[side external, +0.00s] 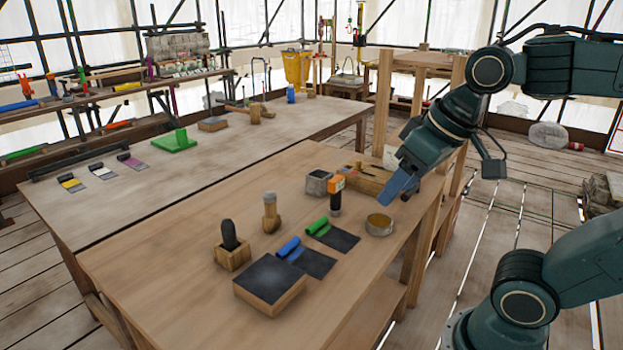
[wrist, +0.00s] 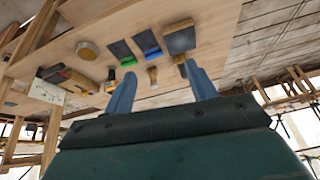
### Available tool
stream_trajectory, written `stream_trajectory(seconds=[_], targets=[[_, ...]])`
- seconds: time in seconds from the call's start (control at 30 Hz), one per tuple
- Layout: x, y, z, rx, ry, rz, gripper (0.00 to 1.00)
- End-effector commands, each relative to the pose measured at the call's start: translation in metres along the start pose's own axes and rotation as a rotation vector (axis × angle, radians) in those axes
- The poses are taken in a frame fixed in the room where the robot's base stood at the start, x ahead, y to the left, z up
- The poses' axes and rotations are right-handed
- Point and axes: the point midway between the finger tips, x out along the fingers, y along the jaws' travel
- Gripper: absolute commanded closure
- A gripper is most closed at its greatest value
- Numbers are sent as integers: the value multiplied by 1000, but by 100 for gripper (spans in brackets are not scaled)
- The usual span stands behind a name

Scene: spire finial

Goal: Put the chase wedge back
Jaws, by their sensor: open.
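No tool is labelled, so I cannot tell for certain which is the chase wedge. A pale wooden tool with a rounded top (side external: 270,212) stands upright mid-bench; it also shows in the wrist view (wrist: 152,75). A black-handled tool (side external: 228,233) stands in a wooden holder block (side external: 233,257) to its left. An orange-topped dark tool (side external: 335,196) stands to its right. A wooden tray (side external: 372,183) with tools lies near the bench's far right. My gripper (side external: 398,196) is open and empty, above the bench's right side; its two blue fingers show apart in the wrist view (wrist: 160,68).
A second bench stands behind. The near left bench top is clear.

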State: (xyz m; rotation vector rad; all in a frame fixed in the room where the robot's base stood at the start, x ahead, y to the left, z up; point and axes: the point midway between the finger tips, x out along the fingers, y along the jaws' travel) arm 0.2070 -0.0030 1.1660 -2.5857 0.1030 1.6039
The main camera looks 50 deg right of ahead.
Motion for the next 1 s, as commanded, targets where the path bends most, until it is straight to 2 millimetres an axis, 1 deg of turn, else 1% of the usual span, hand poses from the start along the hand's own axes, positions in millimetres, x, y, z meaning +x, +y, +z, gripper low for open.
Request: stream_trajectory(seconds=[0.03, 0.1, 0.2, 0.3, 1.0], targets=[[1, 0, 11, -31, 10, -3, 43], [3, 1, 21, -68, 19, -5, 43], [6, 1, 30, -102, 28, -7, 43], [7, 1, 35, -118, 32, -8, 43], [7, 1, 35, -118, 31, -8, 43]])
